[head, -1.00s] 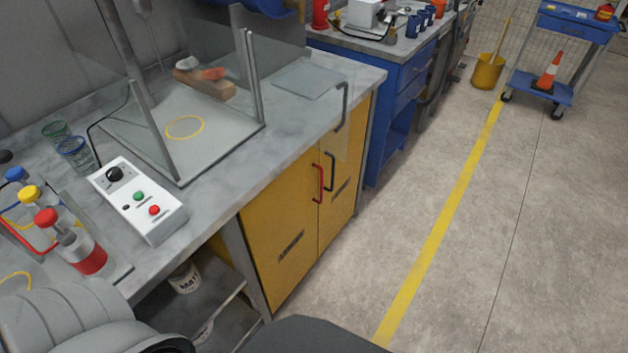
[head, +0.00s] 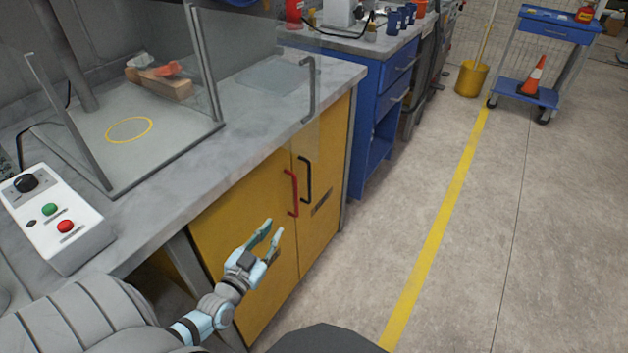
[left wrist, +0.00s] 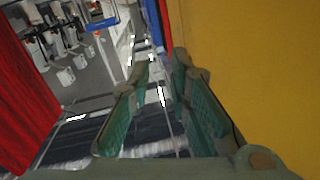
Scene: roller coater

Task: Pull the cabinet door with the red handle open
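The yellow cabinet door (head: 225,220) with the red handle (head: 291,192) is shut. The handle is an upright bar near the door's right edge. My left gripper (head: 273,228) is in front of this door, below and slightly left of the handle, and apart from it. Its fingers point up and right, with an empty gap between them. The left wrist view shows the green-padded fingers of the left gripper (left wrist: 160,90) apart, with the yellow cabinet face (left wrist: 250,60) close on the right. I cannot make out the red handle for certain there. My right gripper is not in view.
A second yellow door with a black handle (head: 305,179) adjoins on the right. The grey worktop (head: 225,140) overhangs above, with a control box (head: 50,215) on it. A blue cabinet (head: 375,120) stands beyond. The floor (head: 400,220) to the right is clear.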

